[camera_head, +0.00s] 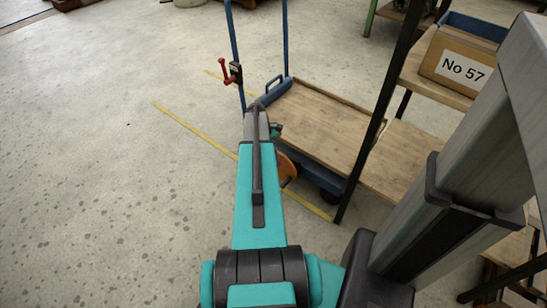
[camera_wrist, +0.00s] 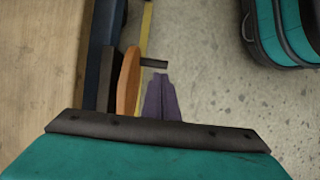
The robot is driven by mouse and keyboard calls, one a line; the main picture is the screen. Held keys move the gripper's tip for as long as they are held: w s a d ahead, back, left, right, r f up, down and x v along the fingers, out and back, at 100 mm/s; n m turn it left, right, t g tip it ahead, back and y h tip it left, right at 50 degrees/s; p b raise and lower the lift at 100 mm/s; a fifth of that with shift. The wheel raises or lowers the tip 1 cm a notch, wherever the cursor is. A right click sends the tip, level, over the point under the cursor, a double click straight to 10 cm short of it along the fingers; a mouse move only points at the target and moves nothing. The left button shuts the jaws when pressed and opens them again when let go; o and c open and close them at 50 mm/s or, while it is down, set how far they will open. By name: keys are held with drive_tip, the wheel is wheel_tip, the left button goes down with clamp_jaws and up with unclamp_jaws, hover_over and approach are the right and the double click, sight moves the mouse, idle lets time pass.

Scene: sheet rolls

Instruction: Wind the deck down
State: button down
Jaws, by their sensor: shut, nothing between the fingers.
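The deck (camera_head: 320,120) is a flat wooden board on a blue-framed cart; its edge fills the left of the wrist view (camera_wrist: 40,70). An orange disc (camera_head: 287,168) is on the deck's near side, partly hidden by my arm. In the wrist view the orange disc (camera_wrist: 128,82) is seen nearly edge-on, with a dark peg (camera_wrist: 154,63) sticking out to the right. My gripper (camera_wrist: 160,80) is shut and empty, its fingertips just below the peg in the picture. I cannot tell whether they touch it. My arm hides the gripper in the head view.
A red lever (camera_head: 226,73) is on the cart's blue upright. A rack with wooden shelves stands close on the right, holding a box marked No 57 (camera_head: 460,67). Yellow lines (camera_head: 190,125) mark the floor by the cart. The floor on the left is clear.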

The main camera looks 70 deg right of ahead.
drive_tip(key=b, duration=0.2)
approach(285, 183)
drive_tip(key=x, duration=0.5)
drive_tip(key=shift+s+f, duration=0.1)
drive_tip(key=shift+s+a+f, duration=0.1)
drive_tip(key=shift+s, duration=0.05)
